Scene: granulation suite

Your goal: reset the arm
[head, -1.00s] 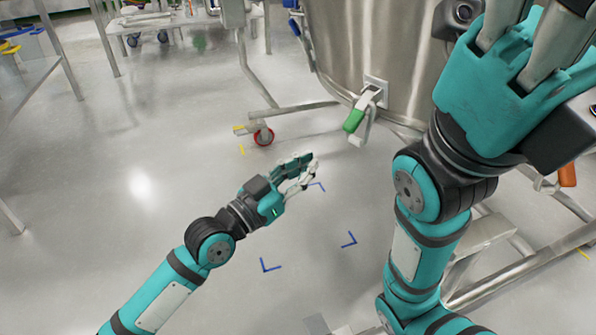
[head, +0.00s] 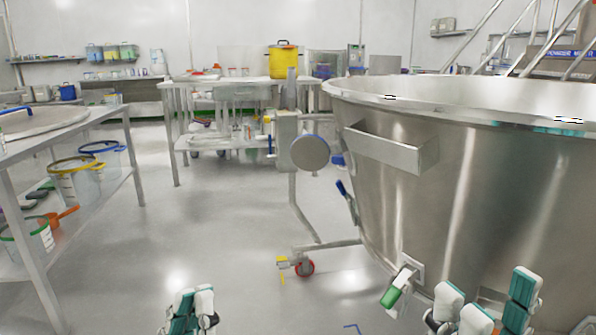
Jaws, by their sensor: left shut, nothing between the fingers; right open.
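My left gripper (head: 193,306) shows only by its teal and white fingers at the bottom edge, left of centre. Its fingers are together with nothing between them. My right gripper (head: 489,302) shows at the bottom right, in front of the big steel vessel in the picture. Its white and teal fingers are spread apart and empty. Both grippers point upward in the picture. Both arms below the fingers are out of view.
A large steel vessel (head: 420,205) fills the right side, with a green-handled valve (head: 393,296) low on it. Grey floor between is open.

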